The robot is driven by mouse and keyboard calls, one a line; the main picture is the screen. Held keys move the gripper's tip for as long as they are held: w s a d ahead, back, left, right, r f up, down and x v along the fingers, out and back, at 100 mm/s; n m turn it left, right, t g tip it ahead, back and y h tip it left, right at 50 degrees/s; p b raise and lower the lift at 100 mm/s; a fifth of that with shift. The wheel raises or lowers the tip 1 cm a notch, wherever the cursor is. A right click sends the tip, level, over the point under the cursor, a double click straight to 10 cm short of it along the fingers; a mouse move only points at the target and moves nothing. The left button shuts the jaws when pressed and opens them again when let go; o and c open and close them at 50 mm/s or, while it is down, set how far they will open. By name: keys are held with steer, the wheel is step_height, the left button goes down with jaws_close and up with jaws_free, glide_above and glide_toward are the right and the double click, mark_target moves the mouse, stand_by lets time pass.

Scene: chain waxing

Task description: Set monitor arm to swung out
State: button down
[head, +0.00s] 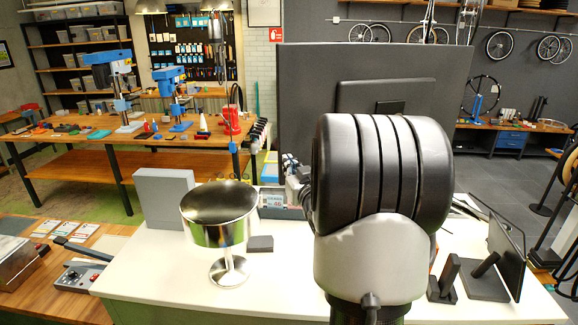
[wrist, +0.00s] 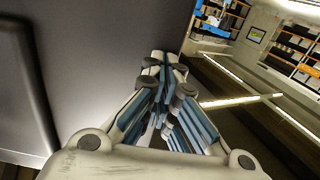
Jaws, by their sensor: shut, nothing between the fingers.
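The monitor (head: 305,80) is a large dark panel standing over the back of the white counter. A raised housing (head: 350,95) with a small mount plate (head: 390,107) shows on the side facing me. The monitor arm that carries it is hidden behind my own arm. In the wrist view the dark monitor surface (wrist: 105,60) fills the left and centre, with a raised housing (wrist: 18,95) at the far left. My gripper (wrist: 164,58) is shut and empty, its tips near the panel's edge. I cannot tell whether they touch it.
On the white counter (head: 150,265) stand a shiny metal bowl on a stem (head: 228,235), a grey box (head: 162,197), a small device with a display (head: 275,203) and a dark tablet on a stand (head: 505,255). A wooden workbench (head: 85,150) stands behind, left.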

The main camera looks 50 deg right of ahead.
steer(key=w+d+m+g+h+b, duration=0.2)
steer(key=w+d+m+h+b, duration=0.1)
steer(key=w+d, duration=1.1)
steer(key=shift+d+g+h+b, duration=0.3)
steer(key=shift+d+h+b, duration=0.1)
steer(key=shift+d, duration=0.5)
steer(key=shift+f, duration=0.1)
